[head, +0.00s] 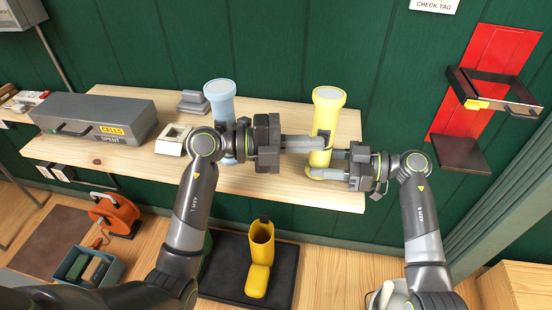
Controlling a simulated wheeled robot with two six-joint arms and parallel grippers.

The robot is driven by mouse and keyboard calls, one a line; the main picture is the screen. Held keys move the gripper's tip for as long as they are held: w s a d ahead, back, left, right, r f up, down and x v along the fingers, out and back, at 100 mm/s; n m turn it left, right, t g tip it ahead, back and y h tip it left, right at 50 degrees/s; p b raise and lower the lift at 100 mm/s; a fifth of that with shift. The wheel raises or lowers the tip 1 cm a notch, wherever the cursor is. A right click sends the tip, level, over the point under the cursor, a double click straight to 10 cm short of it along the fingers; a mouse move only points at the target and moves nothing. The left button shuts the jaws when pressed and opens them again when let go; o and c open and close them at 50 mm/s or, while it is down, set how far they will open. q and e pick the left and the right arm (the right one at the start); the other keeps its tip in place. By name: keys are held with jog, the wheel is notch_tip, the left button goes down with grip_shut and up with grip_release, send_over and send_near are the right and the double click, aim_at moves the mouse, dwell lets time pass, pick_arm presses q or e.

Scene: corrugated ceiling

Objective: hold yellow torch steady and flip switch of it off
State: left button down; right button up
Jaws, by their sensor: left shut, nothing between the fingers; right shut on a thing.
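A yellow torch (327,110) stands upright on the wooden shelf (380,133) at the middle right. My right gripper (322,167) reaches in from the right and is shut on the torch's lower body. My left gripper (322,142) is shut and empty. Its fingertips are at the torch's side, a little above the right gripper's; I cannot tell if they touch. A light blue torch (220,98) stands upright to the left, partly hidden by my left arm.
A grey case (92,118) marked CELLS and SPENT, a white switch-like block (173,139) and grey blocks (193,101) sit on the shelf's left part. A red wall panel with a bracket (487,70) is at the right.

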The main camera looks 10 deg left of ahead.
pick_arm(q)
jog(key=shift+f, duration=0.25)
jog(key=s+a+f+m, duration=0.1)
jog(key=s+m, duration=0.2)
jog(key=s, duration=0.3)
jog(key=f+v, duration=0.1)
jog(key=v, duration=0.8)
jog(key=a+f+n+t, duration=0.1)
jog(key=a+f+t, duration=0.4)
jog(key=f, duration=0.3)
jog(key=s+a+f+n+t+y, duration=0.1)
jog(key=a+f+t, duration=0.4)
jog(key=f, duration=0.4)
jog(key=shift+s+a+f+n+t, duration=0.3)
jog(key=shift+a+f+t, duration=0.1)
jog(key=shift+a, duration=0.15)
jog(key=shift+w, duration=0.1)
